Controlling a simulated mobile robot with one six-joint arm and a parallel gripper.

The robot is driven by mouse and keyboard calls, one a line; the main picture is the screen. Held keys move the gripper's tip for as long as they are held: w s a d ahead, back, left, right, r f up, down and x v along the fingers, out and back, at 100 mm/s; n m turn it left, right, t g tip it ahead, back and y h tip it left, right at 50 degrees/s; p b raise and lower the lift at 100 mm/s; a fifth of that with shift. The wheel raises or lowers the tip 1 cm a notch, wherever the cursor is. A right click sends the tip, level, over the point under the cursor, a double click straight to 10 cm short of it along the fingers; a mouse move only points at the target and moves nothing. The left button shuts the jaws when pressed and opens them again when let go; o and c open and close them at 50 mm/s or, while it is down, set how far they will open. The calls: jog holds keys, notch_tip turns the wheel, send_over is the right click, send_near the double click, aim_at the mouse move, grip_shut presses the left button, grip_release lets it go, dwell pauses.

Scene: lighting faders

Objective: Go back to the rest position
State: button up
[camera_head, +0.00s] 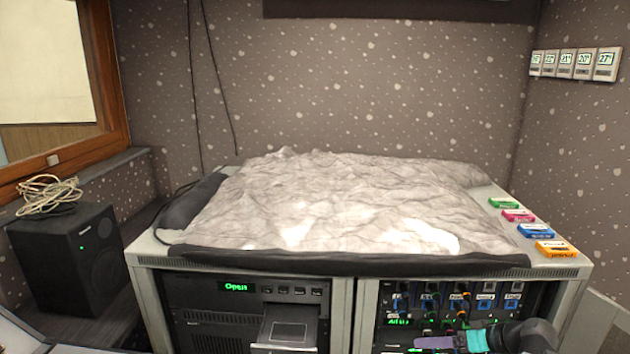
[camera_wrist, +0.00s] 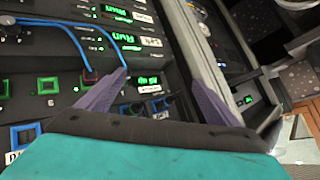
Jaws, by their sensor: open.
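My gripper (camera_wrist: 155,85) is open in the wrist view, its two purple fingers spread apart with nothing held between them. Behind the fingers is a dark rack panel (camera_wrist: 50,60) with green lit displays, blue cables and coloured square sockets. In the head view my gripper (camera_head: 418,345) is at the bottom edge, in front of the lower part of the right rack. My dark wrist and teal band show to its right. From these views I cannot tell whether a finger touches the panel.
A grey cabinet (camera_head: 355,290) stands ahead, covered by a crumpled grey sheet (camera_head: 330,200). Coloured boxes, among them an orange one (camera_head: 556,249), line its right side. An open drawer (camera_head: 287,330) sticks out of the left rack. A black speaker (camera_head: 70,260) stands at left.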

jog(key=s+a+f+n+g+p, duration=0.1)
jog(key=s+a+f+g, duration=0.3)
jog(key=s+a+f, duration=0.55)
jog(key=s+a+f+g+p, duration=0.1)
jog(key=s+a+f+g, duration=0.3)
jog(key=a+f, duration=1)
jog(key=s+f+g+h, duration=0.2)
jog(key=s+f+g, duration=0.1)
jog(key=s+f, duration=0.55)
jog(key=s+d+f+m+g+h, duration=0.1)
jog(key=s+d+f+g+h, duration=0.15)
jog(key=s+f, duration=0.6)
jog(key=shift+s+d+r+m+t+h+p, duration=0.1)
jog(key=shift+d+r+m+t+h+p, duration=0.1)
jog(key=shift+d+m+h, duration=0.45)
jog(key=shift+s+d+r+m+t+h+p, duration=0.15)
jog(key=shift+d+m+h, duration=0.1)
jog(key=shift+d, duration=0.75)
jog(key=shift+s+d+r+m+t+h+p, duration=0.1)
jog(key=shift+d+r+m+h, duration=0.1)
jog(key=shift+d+m+h, duration=0.45)
